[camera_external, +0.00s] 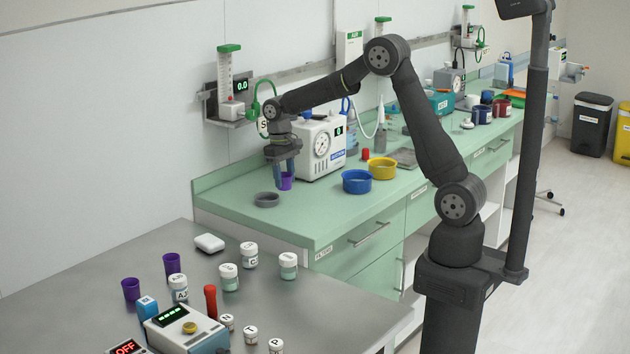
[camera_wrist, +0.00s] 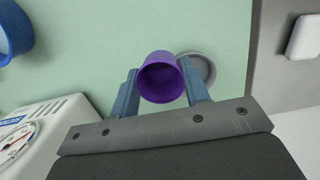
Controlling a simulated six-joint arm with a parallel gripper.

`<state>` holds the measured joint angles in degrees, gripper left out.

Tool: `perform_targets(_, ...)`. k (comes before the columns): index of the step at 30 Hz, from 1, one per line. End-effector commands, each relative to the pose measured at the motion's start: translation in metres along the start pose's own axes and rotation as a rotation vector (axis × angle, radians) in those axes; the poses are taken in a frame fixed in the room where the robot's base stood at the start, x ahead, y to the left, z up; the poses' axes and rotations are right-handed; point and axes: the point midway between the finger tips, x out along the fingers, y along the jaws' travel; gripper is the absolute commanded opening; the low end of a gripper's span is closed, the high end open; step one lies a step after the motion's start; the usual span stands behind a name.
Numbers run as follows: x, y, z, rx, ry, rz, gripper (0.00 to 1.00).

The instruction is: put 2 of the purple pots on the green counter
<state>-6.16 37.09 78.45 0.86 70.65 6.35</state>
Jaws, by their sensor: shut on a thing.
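My gripper (camera_external: 286,171) is shut on a purple pot (camera_external: 286,181) over the green counter (camera_external: 236,207), near its left end. In the wrist view the pot (camera_wrist: 161,78) sits between the two blue fingers, its open mouth facing the camera. I cannot tell whether its base touches the counter. Two more purple pots, one on the left (camera_external: 131,289) and one on the right (camera_external: 172,264), stand on the grey metal table (camera_external: 130,250) in front.
A grey dish (camera_external: 266,200) lies on the counter close beside the held pot. A white machine with a dial (camera_external: 322,148) stands behind it. A blue bowl (camera_external: 356,182) and a yellow bowl (camera_external: 383,169) are to the right. Several jars crowd the metal table.

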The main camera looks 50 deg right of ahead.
Motion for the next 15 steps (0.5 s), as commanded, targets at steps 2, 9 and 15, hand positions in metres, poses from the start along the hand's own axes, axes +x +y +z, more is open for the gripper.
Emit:
perform_targets(2,0.0,0.025,-0.006,0.11,-0.003,-0.012,0.18)
perform_targets(9,0.0,0.061,-0.012,0.279,-0.009,-0.029,0.18)
perform_targets(15,-0.006,0.063,-0.013,0.292,-0.008,-0.031,0.18)
